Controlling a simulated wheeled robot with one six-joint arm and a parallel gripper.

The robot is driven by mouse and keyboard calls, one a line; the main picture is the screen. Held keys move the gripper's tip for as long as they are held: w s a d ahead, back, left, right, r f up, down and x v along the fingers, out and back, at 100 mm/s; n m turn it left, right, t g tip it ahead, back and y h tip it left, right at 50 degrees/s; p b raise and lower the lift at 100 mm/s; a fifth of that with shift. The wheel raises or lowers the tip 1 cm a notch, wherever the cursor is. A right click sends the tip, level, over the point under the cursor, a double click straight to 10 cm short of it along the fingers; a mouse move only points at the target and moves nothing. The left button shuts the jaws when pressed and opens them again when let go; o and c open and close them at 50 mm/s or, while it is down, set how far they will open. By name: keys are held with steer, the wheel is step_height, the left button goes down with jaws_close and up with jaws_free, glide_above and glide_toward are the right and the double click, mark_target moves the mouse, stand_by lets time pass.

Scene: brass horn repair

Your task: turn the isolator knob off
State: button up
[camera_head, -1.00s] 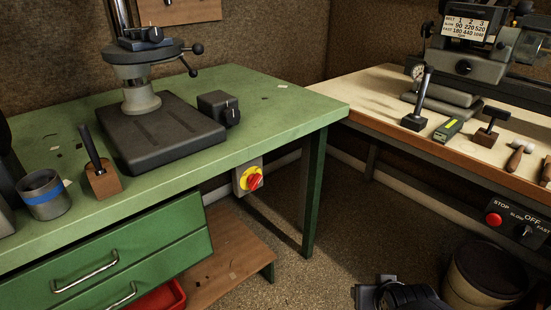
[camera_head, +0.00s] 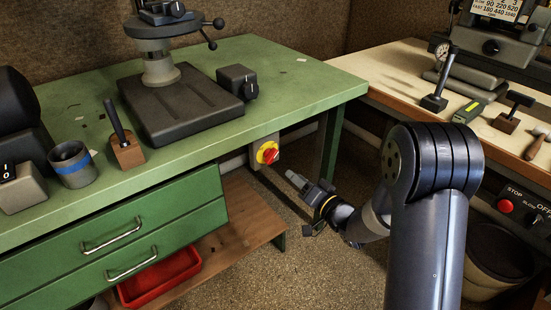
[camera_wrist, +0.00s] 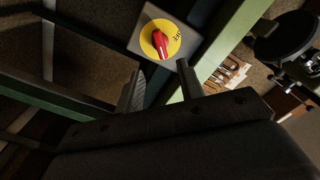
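The isolator knob (camera_head: 271,155) is red on a yellow disc, on a grey box under the front edge of the green bench, near its right leg. In the wrist view the red knob (camera_wrist: 159,43) sits on its yellow plate just beyond the fingertips, its handle slanted; I read no clear position from the small marking beside it. My gripper (camera_head: 294,178) is just below and right of the knob, apart from it. In the wrist view my gripper (camera_wrist: 158,80) has its two fingers spread with empty space between them.
The green bench (camera_head: 300,85) overhangs the knob, with drawers (camera_head: 130,235) to the left. A wooden shelf (camera_head: 240,225) and a red tray (camera_head: 160,277) lie low beneath. A wooden-topped bench (camera_head: 405,88) with a STOP button (camera_head: 505,206) stands right. Floor between is open.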

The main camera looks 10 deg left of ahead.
mark_target(274, 158)
steer(key=x, duration=1)
steer(key=shift+w+a+b, duration=0.2)
steer(key=shift+b, duration=0.1)
steer(key=shift+c, duration=0.3)
jaws_close()
